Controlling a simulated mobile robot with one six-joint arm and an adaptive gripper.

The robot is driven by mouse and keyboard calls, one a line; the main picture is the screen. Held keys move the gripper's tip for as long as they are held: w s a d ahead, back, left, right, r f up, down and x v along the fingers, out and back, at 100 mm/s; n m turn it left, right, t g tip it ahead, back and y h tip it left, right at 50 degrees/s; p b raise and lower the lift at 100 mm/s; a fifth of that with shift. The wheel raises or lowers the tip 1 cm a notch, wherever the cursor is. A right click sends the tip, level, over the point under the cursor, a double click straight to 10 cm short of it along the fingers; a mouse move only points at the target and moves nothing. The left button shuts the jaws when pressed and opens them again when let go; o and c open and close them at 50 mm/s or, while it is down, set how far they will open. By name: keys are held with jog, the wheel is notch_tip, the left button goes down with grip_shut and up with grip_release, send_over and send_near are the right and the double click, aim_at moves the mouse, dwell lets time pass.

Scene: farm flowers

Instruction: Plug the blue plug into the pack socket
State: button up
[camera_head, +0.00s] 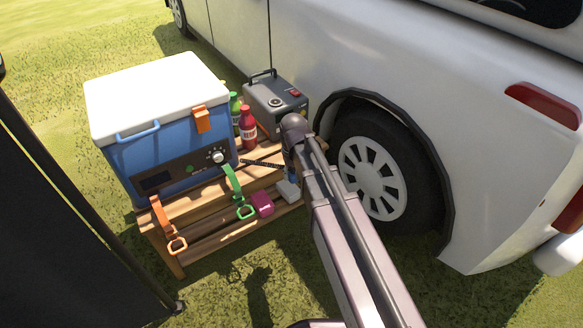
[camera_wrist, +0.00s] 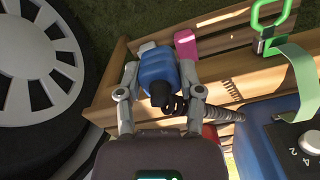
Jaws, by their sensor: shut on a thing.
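The blue plug (camera_wrist: 157,72) is between the two fingers of my gripper (camera_wrist: 159,78) in the wrist view, and the gripper is shut on it. A black coiled cord (camera_wrist: 220,113) runs from the plug's side toward the cooler. In the head view my arm mostly hides the plug, above the front right of the bench. The pack (camera_head: 272,98) is a dark grey box with a handle and a red switch, at the bench's back right. A round dark socket (camera_head: 278,103) shows on its top. The plug is apart from the pack, in front of it.
A blue cooler (camera_head: 165,165) with a white lid fills the bench's left. Red (camera_head: 248,128) and green (camera_head: 235,110) bottles stand between cooler and pack. The van's wheel (camera_head: 372,175) is close right.

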aim_at(293, 169)
jog(key=shift+r, duration=0.15)
notch_tip(293, 169, up, 5)
jog(key=p, duration=0.5)
jog(key=shift+r, duration=0.15)
